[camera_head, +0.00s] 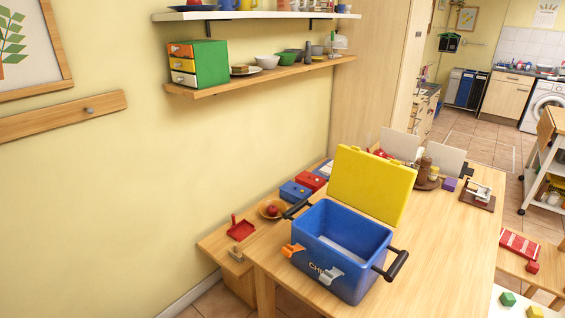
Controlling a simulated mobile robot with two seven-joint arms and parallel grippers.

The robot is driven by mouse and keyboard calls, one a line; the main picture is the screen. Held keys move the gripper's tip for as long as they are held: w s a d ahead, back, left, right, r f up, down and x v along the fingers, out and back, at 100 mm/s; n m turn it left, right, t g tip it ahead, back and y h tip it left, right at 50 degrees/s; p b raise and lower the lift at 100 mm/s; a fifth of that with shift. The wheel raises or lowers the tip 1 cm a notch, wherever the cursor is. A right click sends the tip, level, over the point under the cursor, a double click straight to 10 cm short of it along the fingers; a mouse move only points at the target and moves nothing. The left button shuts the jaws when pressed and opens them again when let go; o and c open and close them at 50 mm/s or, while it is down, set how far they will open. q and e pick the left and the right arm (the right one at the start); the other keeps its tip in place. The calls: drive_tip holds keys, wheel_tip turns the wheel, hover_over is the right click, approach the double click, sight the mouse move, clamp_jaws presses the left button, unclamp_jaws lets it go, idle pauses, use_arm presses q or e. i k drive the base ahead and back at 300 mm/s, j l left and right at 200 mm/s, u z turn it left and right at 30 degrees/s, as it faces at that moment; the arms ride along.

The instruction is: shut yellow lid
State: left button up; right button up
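The yellow lid (372,184) stands open and upright, leaning slightly back, at the rear edge of a blue cooler box (335,262). The box sits on the wooden table, and its open top shows a pale inside floor. Neither of my grippers shows in the head view.
The wooden table (452,240) is clear right of the box. A bowl (271,209) and a red dustpan-like tray (240,230) lie to the left. A wall shelf (262,78) hangs above.

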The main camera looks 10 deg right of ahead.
sight(380, 188)
drive_tip(key=i+j+z, duration=0.1)
drive_tip(key=z, duration=1.65)
drive_tip(key=j+z, duration=0.7)
drive_tip(key=z, duration=0.2)
drive_tip(key=k+j+z, duration=0.2)
drive_tip(key=j, duration=0.2)
drive_tip(key=k+j+z, duration=0.2)
drive_tip(key=j, duration=0.65)
drive_tip(key=k, duration=0.05)
